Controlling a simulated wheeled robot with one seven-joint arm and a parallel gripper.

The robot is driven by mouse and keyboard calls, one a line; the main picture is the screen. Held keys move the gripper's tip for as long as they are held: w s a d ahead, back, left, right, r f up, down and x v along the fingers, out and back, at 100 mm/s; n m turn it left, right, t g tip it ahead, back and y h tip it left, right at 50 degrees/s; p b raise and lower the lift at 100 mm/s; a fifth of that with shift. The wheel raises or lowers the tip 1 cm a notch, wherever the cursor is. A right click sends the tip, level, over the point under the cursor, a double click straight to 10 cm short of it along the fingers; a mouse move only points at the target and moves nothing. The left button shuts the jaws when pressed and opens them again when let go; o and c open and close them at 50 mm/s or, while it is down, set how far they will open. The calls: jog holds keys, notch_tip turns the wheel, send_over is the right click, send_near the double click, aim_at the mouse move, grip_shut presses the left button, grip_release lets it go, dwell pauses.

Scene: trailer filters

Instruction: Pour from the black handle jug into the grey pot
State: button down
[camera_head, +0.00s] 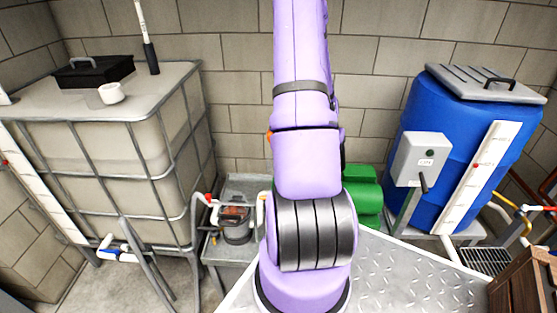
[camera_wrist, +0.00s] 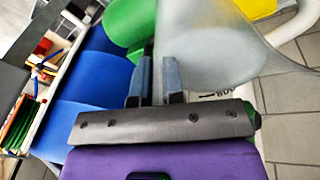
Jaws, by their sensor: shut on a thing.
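My gripper (camera_wrist: 156,66) shows in the wrist view with its two grey fingers close together. A pale grey, translucent rounded vessel (camera_wrist: 207,42) is right at the fingers, and I take it to be the jug. The contact is partly hidden and no black handle shows clearly. In the head view my purple arm hides the gripper and whatever it holds. I cannot pick out the grey pot in either view.
A caged white tank (camera_head: 110,150) stands at left, a blue barrel (camera_head: 440,130) at right. Green containers (camera_head: 362,190) and a grey stand (camera_head: 240,187) with a dark device (camera_head: 237,225) are behind my arm. The wrist view shows blue cylinders (camera_wrist: 90,85) and a supply box (camera_wrist: 45,65).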

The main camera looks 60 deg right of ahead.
jog(key=shift+w+a+f+g+h+p, duration=0.1)
jog(key=shift+w+a+g+h+p, duration=0.4)
jog(key=shift+w+g+p, duration=0.15)
jog(key=shift+w+a+f+g+h+p, duration=0.1)
jog(key=shift+w+a+g+h+p, duration=0.25)
jog(key=shift+w+g+h+p, duration=0.25)
jog(key=shift+r+p, duration=0.1)
jog(key=shift+p, duration=0.2)
jog(key=shift+w+a+r+g+h+p, duration=0.3)
jog(key=shift+w+a+r+g+p, duration=0.25)
jog(key=shift+p, duration=0.95)
jog(key=shift+w+r+g+p, duration=0.1)
jog(key=shift+w+g+p, duration=0.1)
jog(key=shift+g+p, duration=0.15)
jog(key=shift+w+a+r+g+h, duration=0.3)
jog(key=shift+w+r+g+h, duration=0.1)
jog(key=shift+r+g+h, duration=0.3)
jog(key=shift+w+a+r+g+h, duration=0.3)
jog(key=shift+w+r+g+h, duration=0.1)
jog(key=shift+r+g+h, duration=0.3)
dwell(3.2)
